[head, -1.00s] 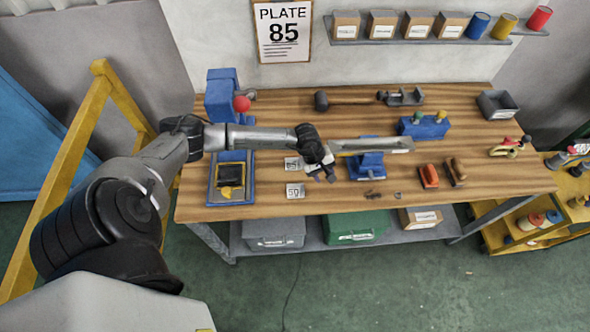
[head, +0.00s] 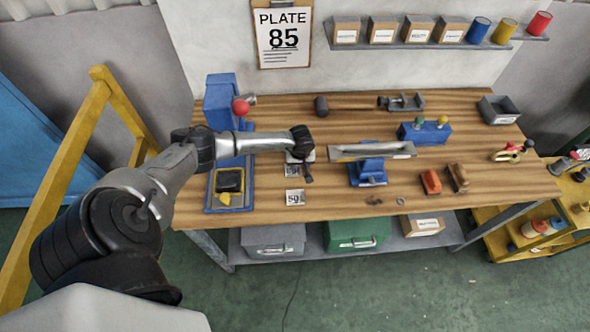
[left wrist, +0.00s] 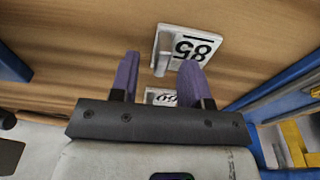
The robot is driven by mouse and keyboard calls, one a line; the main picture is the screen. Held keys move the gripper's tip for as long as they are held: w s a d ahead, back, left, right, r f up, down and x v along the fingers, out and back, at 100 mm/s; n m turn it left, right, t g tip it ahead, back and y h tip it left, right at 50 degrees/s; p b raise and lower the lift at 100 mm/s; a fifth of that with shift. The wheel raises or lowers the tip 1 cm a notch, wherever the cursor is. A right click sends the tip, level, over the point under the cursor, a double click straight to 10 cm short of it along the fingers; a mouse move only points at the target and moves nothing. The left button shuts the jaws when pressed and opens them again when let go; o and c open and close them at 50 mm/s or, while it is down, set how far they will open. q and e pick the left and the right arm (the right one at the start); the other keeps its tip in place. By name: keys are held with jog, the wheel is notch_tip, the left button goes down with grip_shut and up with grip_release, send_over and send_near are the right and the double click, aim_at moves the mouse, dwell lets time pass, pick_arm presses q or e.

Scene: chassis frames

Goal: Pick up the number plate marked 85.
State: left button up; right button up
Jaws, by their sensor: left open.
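In the left wrist view the number plate marked 85 (left wrist: 195,48) lies on the wooden bench, upside down in the picture, just past my fingertips and nearer the right one. A grey raised strip runs along its left side. A second white plate (left wrist: 160,97), its number partly hidden, shows between the fingers. My left gripper (left wrist: 160,62) is open and empty. Another plate (head: 295,198) lies nearer the front. My right gripper is not in view.
A blue tray (head: 212,206) with a black and yellow item is left of the plates. A blue vise (head: 368,172) stands right, with a long grey bar (head: 372,151). A sign (head: 283,38) reads PLATE 85.

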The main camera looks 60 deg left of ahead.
pick_arm(q)
jog(key=shift+f, duration=0.3)
grip_shut()
jog(key=shift+r, duration=0.1)
dwell(0.4)
